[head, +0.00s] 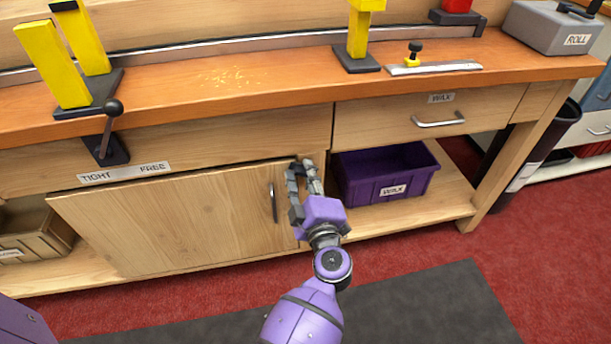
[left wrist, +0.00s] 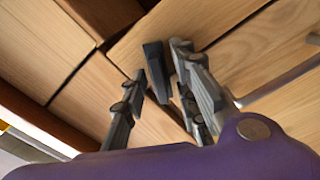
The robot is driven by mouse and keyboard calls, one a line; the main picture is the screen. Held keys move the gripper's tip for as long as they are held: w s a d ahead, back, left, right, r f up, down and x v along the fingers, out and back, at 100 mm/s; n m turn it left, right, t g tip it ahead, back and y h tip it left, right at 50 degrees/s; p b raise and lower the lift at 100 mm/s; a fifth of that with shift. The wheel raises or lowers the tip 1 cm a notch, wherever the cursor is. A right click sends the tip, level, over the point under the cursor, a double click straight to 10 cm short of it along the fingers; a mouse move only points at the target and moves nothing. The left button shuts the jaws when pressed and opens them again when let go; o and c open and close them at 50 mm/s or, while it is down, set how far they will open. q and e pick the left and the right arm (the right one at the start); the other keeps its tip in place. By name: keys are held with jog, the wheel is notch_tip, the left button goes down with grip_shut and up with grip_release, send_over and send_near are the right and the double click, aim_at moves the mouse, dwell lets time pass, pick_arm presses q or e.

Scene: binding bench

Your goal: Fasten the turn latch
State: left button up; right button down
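The wooden cabinet door (head: 165,215) under the bench has an upright dark handle (head: 273,203) near its right edge. My left gripper (head: 303,168) is at the door's upper right corner, beside the purple bin. In the left wrist view a dark block, which looks like the turn latch (left wrist: 157,70), lies between the fingertips of my left gripper (left wrist: 160,68). The fingers are apart, one on either side of it; whether they touch it I cannot tell. In the head view the fingers mostly hide the latch. My right gripper is not in view.
A purple WAX bin (head: 385,185) sits on the open shelf right of the gripper. A lever (head: 111,118) above a TIGHT/FREE label is at the bench front. The WAX drawer (head: 430,115) is shut. The floor in front has a dark mat (head: 420,305).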

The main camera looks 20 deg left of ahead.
pick_arm(q)
jog(key=shift+w, duration=0.15)
grip_shut()
jog(key=shift+a+f+n+p, duration=0.1)
jog(key=shift+f+n+p, duration=0.15)
jog(key=shift+n, duration=0.95)
jog(key=shift+f+n, duration=0.2)
jog(key=shift+n, duration=0.6)
jog(key=shift+f+n, duration=0.15)
jog(key=shift+n, duration=0.65)
grip_release()
jog(key=shift+r, duration=0.1)
